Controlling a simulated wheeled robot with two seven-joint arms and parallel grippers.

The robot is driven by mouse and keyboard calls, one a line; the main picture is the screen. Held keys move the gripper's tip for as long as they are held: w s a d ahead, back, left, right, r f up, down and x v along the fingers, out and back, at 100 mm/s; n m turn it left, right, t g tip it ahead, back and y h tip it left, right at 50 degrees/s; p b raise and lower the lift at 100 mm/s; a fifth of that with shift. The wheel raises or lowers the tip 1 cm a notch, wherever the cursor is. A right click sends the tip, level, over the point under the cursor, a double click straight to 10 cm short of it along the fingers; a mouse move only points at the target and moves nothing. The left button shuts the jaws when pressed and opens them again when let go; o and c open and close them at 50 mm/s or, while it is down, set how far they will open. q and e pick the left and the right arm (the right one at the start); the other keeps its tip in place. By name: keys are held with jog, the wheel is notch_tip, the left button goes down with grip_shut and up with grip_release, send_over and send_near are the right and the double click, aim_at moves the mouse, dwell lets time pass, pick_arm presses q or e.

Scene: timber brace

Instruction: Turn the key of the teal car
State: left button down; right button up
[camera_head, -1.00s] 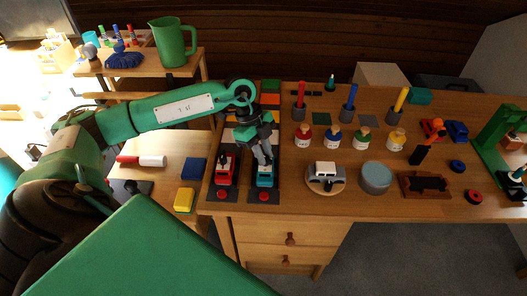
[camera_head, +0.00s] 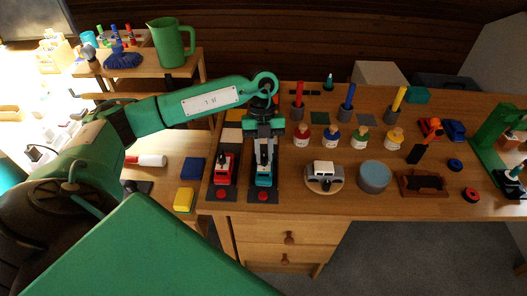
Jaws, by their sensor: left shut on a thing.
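The teal car (camera_head: 263,179) stands on a dark strip beside a red car (camera_head: 224,168), near the front left of the desk. My left gripper (camera_head: 264,158) points down at the back end of the teal car. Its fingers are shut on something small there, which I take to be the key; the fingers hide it. My right gripper does not show at the desk.
Red buttons (camera_head: 263,196) sit at the front of the dark strips. A silver car on a round stand (camera_head: 324,177), a grey-blue cylinder (camera_head: 375,177) and several bottle figures (camera_head: 332,137) stand to the right. A green jug (camera_head: 171,42) stands on the back-left shelf.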

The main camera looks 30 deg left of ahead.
pick_arm(q)
jog(key=shift+m, duration=0.4)
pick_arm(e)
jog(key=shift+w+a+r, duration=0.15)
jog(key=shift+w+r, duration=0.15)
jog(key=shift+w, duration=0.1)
pick_arm(q)
jog(key=shift+m+y, duration=0.3)
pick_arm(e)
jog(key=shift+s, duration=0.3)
